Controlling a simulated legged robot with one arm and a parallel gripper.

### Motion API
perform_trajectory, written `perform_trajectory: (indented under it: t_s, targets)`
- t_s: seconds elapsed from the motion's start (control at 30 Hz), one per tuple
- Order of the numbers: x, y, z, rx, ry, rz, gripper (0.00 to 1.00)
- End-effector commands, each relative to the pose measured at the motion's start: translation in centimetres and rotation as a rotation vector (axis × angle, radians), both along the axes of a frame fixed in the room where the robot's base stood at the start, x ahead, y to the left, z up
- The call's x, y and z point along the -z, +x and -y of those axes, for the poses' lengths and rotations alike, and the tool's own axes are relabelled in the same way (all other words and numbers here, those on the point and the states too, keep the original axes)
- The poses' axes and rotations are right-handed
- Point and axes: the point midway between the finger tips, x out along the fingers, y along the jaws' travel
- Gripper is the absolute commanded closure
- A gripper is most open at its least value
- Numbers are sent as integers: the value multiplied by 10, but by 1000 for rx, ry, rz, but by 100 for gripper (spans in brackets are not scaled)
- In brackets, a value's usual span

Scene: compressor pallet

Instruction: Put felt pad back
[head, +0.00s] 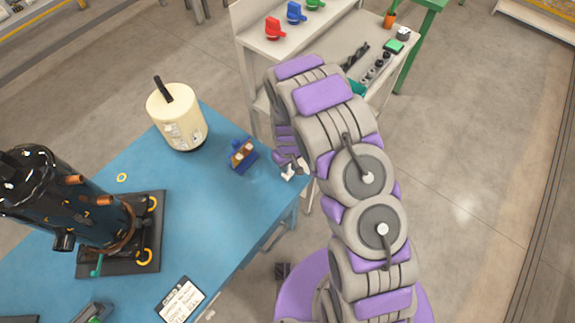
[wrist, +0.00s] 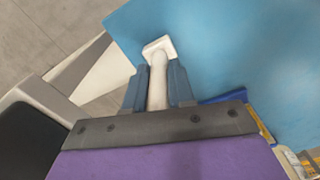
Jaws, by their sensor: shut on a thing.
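My gripper (wrist: 158,85) is shut on a pale handle with a flat white block at its end. This looks like the felt pad (wrist: 157,47). In the wrist view the block points away from the jaws, over or just beyond the blue table edge. In the head view my gripper (head: 287,160) is at the table's right edge, and the white piece (head: 293,172) is partly hidden by my arm. A small blue holder (head: 243,160) with brown and white items stands on the table, just left of my gripper. Whether the pad touches anything is unclear.
A pale shelf unit (head: 330,50) with coloured parts stands behind my arm. The table's middle is clear.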

Motion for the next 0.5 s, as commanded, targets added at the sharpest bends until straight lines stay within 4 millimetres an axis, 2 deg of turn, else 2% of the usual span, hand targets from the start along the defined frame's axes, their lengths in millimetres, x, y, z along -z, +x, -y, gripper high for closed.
perform_trajectory:
  t_s: [0.07,0.1,0.33,0.5]
  targets:
    - [1,-1,0,0,-2,-2,100]
    - [1,-1,0,0,-2,-2,72]
    - [1,-1,-1,0,-3,-2,50]
    - [0,-1,-1,0,-3,-2,50]
